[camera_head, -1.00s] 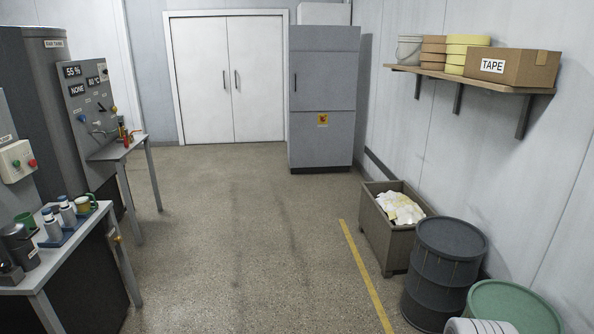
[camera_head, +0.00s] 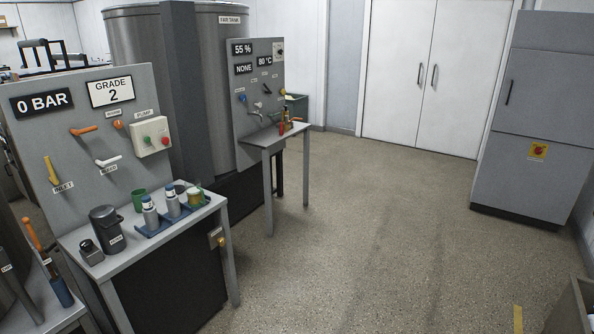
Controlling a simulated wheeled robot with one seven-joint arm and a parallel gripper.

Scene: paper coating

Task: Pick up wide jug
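No vessel in view is clearly marked as the wide jug. On the near grey table (camera_head: 122,262) stand a dark grey canister (camera_head: 107,230) with a label, a green cup-like vessel (camera_head: 138,198) and a green and cream mug-like vessel (camera_head: 195,197). Two grey bottles with blue labels, a left one (camera_head: 151,217) and a right one (camera_head: 172,205), stand on a blue tray (camera_head: 150,233). I cannot tell which vessel, if any, is the wide jug. My gripper is not in view.
A panel (camera_head: 75,150) with levers and a pump switch stands behind the near table. A farther small table (camera_head: 268,138) holds small red and orange items. A small dark box (camera_head: 91,253) sits at the near table's left. The floor (camera_head: 370,230) to the right is open.

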